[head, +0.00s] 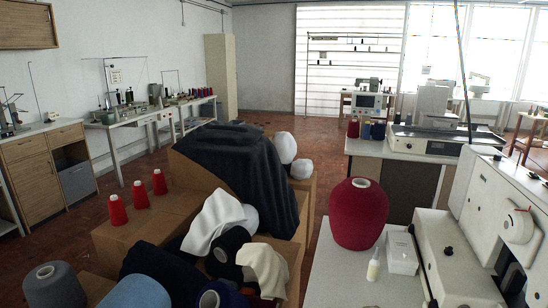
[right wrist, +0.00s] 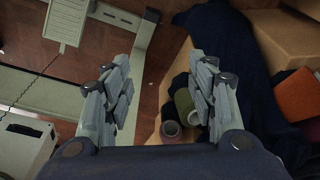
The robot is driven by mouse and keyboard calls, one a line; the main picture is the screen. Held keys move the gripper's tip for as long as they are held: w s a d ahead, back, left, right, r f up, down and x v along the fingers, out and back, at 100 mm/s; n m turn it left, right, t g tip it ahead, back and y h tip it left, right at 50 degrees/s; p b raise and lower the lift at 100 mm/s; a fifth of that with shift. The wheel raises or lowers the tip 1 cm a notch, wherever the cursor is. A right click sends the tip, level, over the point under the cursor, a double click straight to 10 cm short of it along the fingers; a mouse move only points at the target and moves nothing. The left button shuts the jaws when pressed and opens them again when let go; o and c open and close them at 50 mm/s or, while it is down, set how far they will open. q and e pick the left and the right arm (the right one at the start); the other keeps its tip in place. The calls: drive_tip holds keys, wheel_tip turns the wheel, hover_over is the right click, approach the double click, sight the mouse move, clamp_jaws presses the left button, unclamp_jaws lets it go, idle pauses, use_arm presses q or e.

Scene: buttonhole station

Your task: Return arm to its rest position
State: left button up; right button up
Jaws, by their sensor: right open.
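My right gripper (right wrist: 159,58) shows only in the right wrist view. Its two fingers stand well apart, and nothing is held between them. Beyond the fingers are the red-brown floor and a pale metal stand leg (right wrist: 141,65). An olive spool (right wrist: 185,104) and a spool with a pinkish end (right wrist: 171,129) lie close to the right finger in the picture, partly behind it; I cannot tell how far below they are. Neither gripper shows in the head view, and my left gripper is in neither view.
Cardboard boxes (head: 172,207) carry red cones (head: 139,194), dark cloth (head: 236,153) and white cloth (head: 214,222). A large red yarn cone (head: 357,218), a small bottle (head: 373,266) and a white box (head: 402,252) stand beside a white machine (head: 455,270) at right. Open floor lies at left.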

drive_tip(key=s+d+f+g, duration=0.1)
drive_tip(key=s+f, duration=0.3)
drive_tip(key=f, duration=0.4)
drive_tip(key=s+f, duration=0.3)
drive_tip(key=f, duration=0.6)
drive_tip(key=s+d+f, duration=0.2)
drive_tip(key=s+f, duration=0.6)
drive_tip(key=s, duration=0.4)
drive_tip(key=shift+s+d+f+g, duration=0.2)
drive_tip(key=shift+s+f+g, duration=0.1)
drive_tip(key=shift+s+g, duration=0.1)
